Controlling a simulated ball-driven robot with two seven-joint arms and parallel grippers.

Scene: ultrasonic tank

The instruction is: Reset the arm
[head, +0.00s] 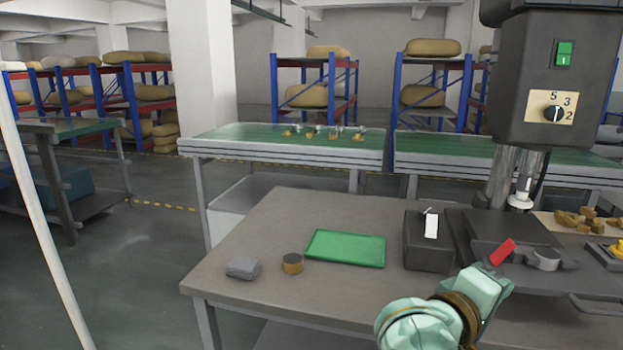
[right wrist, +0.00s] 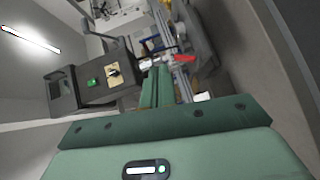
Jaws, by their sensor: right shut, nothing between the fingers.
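My right arm comes in from the bottom of the head view, with its teal gripper (head: 489,286) above the front of the grey workbench (head: 270,225). In the right wrist view the narrow green fingers (right wrist: 157,88) of this gripper are together, with nothing between them. My left gripper is not in view.
A machine head (head: 553,80) with a green button and dial stands over the bench's right side. A black box (head: 428,243), green tray (head: 346,247), brown round piece (head: 292,263) and grey block (head: 243,268) sit on the bench.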

